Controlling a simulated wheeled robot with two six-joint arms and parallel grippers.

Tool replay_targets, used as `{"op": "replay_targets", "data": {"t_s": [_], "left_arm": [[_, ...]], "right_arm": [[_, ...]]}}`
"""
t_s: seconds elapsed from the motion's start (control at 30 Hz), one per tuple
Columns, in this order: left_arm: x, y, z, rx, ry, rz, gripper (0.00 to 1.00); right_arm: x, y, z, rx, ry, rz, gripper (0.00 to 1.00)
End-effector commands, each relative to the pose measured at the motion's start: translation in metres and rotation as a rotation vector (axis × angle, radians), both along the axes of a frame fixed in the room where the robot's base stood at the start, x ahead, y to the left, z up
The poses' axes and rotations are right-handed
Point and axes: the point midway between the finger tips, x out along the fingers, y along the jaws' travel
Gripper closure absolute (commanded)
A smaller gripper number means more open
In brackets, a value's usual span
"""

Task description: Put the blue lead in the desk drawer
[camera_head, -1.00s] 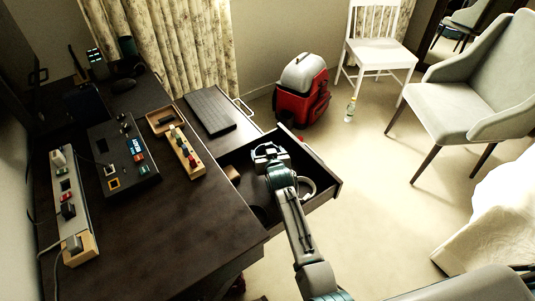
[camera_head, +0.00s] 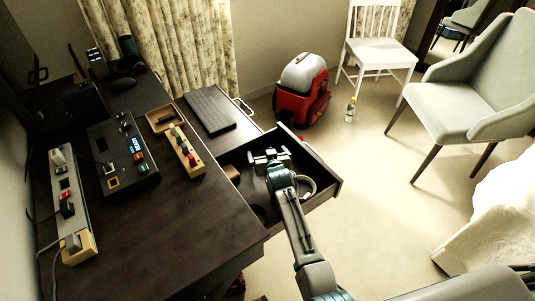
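The desk drawer (camera_head: 316,160) is pulled open at the right side of the dark desk (camera_head: 185,225). My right gripper (camera_head: 268,154) is over the drawer with its fingers spread apart, and I see nothing held between them. A pale looped cable or ring (camera_head: 307,186) lies in the drawer beside my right wrist; I cannot tell whether it is the blue lead. My arm hides part of the drawer's inside. A small brown object (camera_head: 232,173) and a dark round one are at the drawer's left side. My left gripper is out of view.
On the desk are a grey power strip (camera_head: 84,205), a black strip (camera_head: 122,160) with small plugs, a wooden strip (camera_head: 186,152), a tray (camera_head: 160,119) and a keyboard (camera_head: 210,110). A red backpack (camera_head: 301,100), bottle (camera_head: 350,110) and chairs stand on the floor.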

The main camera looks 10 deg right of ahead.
Motion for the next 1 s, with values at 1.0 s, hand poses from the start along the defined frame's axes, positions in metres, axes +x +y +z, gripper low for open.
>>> {"op": "replay_targets", "data": {"t_s": [1.0], "left_arm": [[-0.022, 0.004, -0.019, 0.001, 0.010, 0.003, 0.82]], "right_arm": [[-0.071, 0.001, 0.038, 0.001, 0.005, 0.000, 0.00]]}}
